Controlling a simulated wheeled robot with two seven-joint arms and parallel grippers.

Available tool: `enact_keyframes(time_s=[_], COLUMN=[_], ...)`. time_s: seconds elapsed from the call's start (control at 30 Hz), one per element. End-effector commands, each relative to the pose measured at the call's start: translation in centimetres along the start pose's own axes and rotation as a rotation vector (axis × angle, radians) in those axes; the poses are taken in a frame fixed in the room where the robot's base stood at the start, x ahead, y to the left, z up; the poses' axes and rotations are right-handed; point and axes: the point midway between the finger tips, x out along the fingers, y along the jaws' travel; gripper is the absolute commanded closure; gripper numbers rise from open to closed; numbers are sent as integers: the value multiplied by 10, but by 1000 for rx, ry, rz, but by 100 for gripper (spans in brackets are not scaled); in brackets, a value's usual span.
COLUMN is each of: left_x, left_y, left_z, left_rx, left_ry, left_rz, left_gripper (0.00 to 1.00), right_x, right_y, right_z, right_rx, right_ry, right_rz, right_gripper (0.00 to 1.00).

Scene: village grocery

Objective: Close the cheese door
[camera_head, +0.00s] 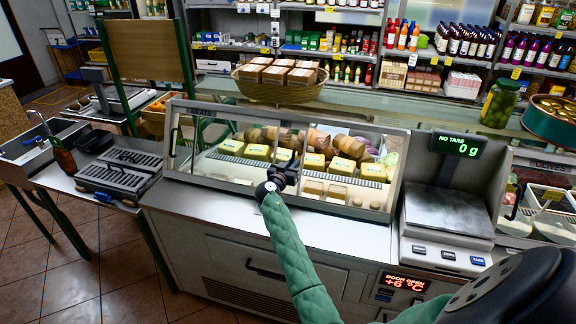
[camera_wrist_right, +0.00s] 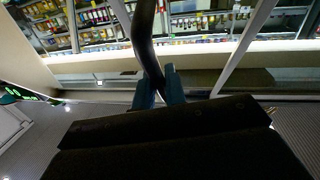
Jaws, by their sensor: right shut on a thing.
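The cheese case (camera_head: 384,213) stands on a counter, with yellow cheese blocks (camera_head: 257,152) and round cheeses behind its slanted glass front. A red display (camera_head: 405,282) below it reads "DOOR OPEN +6 °C". My right gripper (camera_head: 282,176) is at the middle of the glass front. In the right wrist view its blue fingers (camera_wrist_right: 160,86) are shut on a black curved door handle (camera_wrist_right: 143,32). The gripper hides most of that handle in the head view. How wide the gap of the door is, I cannot tell. My left gripper is not in view.
A scale (camera_head: 446,212) reading "0 g" stands close on the right of the case. A basket (camera_head: 279,89) of boxes and a jar (camera_head: 500,103) stand on the shelf behind. A sink (camera_head: 38,146) and a ridged tray (camera_head: 120,170) are on the left.

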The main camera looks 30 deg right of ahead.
Motion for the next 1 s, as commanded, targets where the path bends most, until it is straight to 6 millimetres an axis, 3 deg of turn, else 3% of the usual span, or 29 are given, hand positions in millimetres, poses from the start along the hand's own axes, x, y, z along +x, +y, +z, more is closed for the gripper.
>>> enact_keyframes(time_s=[0.03, 0.37, 0.7, 1.0], left_x=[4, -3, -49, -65], left_y=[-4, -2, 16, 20], left_z=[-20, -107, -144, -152], left_rx=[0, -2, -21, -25], left_ry=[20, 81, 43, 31], left_rz=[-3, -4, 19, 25], left_gripper=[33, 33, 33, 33], right_x=[1, 16, 34, 50], right_y=[10, 96, 200, 291], right_z=[7, 16, 23, 29], right_rx=[1, 1, -1, -1], right_ry=[0, 1, 1, -1], right_rz=[2, 3, 3, 3], right_gripper=[100, 100, 100, 100])
